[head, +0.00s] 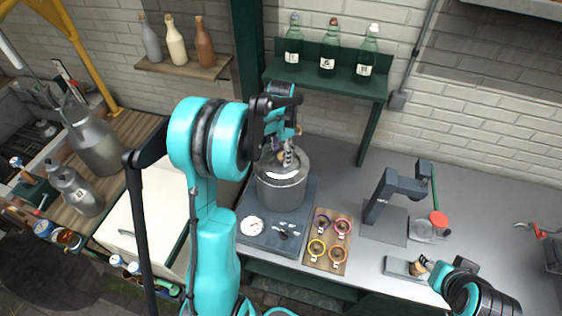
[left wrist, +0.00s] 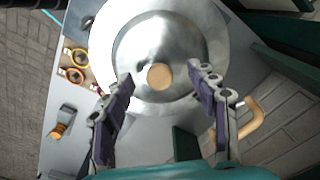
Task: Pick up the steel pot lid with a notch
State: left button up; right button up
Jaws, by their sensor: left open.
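The steel lid (left wrist: 165,38) sits on the steel pot (head: 282,192) on the grey stove unit. In the left wrist view it is a wide shiny disc with a round tan knob (left wrist: 159,77) in its middle.
A board with several coloured rings (head: 329,242) lies right of the pot. A dark stand (head: 395,188) is further right. Green bottles (head: 328,52) stand on the green shelf behind. Steel cans (head: 92,142) are at left.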

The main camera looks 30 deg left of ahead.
pick_arm(q)
jog(key=shift+f, duration=0.8)
jog(key=shift+d, duration=0.1)
grip_shut()
jog(key=shift+r, duration=0.15)
